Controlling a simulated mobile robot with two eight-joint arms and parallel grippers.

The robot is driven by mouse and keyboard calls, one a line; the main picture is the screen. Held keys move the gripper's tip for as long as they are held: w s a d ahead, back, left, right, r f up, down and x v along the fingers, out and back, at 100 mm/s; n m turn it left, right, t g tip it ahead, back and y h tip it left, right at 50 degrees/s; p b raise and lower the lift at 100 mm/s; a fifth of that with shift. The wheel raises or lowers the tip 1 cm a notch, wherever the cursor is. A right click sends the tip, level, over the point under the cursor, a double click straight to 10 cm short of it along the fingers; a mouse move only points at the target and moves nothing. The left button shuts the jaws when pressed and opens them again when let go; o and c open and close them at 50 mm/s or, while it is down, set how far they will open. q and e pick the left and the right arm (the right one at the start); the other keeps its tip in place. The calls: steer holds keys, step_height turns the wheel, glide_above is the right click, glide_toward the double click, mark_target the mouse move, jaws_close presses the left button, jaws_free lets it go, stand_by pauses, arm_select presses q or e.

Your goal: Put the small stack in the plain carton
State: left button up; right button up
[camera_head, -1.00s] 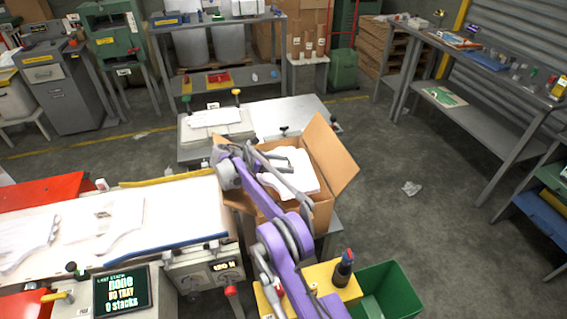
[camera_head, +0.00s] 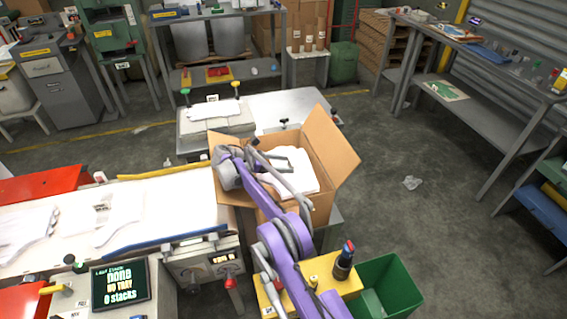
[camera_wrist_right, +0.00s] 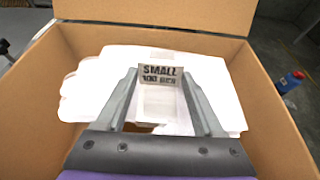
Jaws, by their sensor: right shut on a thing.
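The small stack (camera_head: 298,174) is a pile of white film gloves inside the open brown carton (camera_head: 325,150). The right wrist view shows it (camera_wrist_right: 90,85) with a tag (camera_wrist_right: 160,78) reading "SMALL 100 PCS". My right gripper (camera_wrist_right: 160,100) reaches into the carton and is shut on the stack, its fingers on either side of the tag. The carton (camera_wrist_right: 283,130) surrounds the stack and shows no print on its visible walls. Whether the stack touches the carton floor is hidden. My left gripper is not in view.
White glove film lies on the bench (camera_head: 180,205) at left. A green bin (camera_head: 385,285) and yellow block (camera_head: 325,272) stand front right. Another white pile (camera_head: 215,110) lies behind the carton. The floor at right is mostly clear.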

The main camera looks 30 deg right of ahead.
steer(key=shift+f, duration=0.75)
steer(key=o, duration=1.4)
steer(key=shift+r, duration=0.1)
steer(key=shift+o, duration=0.2)
step_height(320, 180, up, 10)
steer(key=shift+r, duration=0.1)
